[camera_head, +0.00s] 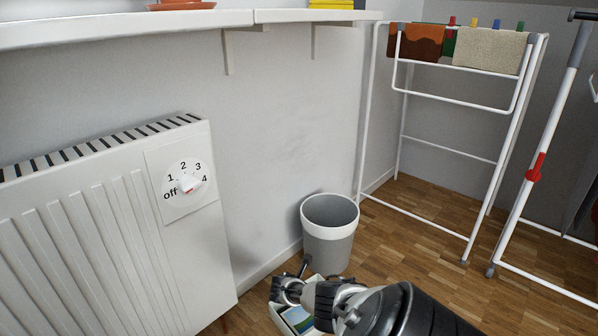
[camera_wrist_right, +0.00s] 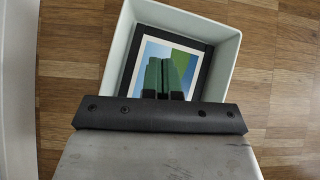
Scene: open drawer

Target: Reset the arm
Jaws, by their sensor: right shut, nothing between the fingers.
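My right arm comes in from the bottom right in the head view. Its gripper (camera_head: 304,268) is low over a white open box, in front of the grey bin. In the right wrist view the two green-padded fingers of the gripper (camera_wrist_right: 166,62) are together with nothing between them. They point over the box (camera_wrist_right: 222,42), covering part of a dark-framed picture (camera_wrist_right: 190,52) that lies inside it. How high the fingertips are above the picture is hard to tell. My left gripper is not in view.
A white radiator (camera_head: 90,240) with a dial (camera_head: 186,183) stands at the left. A grey bin (camera_head: 329,245) stands behind my gripper. A white drying rack (camera_head: 440,100) with cloths is at the back right. A shelf (camera_head: 120,26) runs above. Wooden floor between bin and rack is clear.

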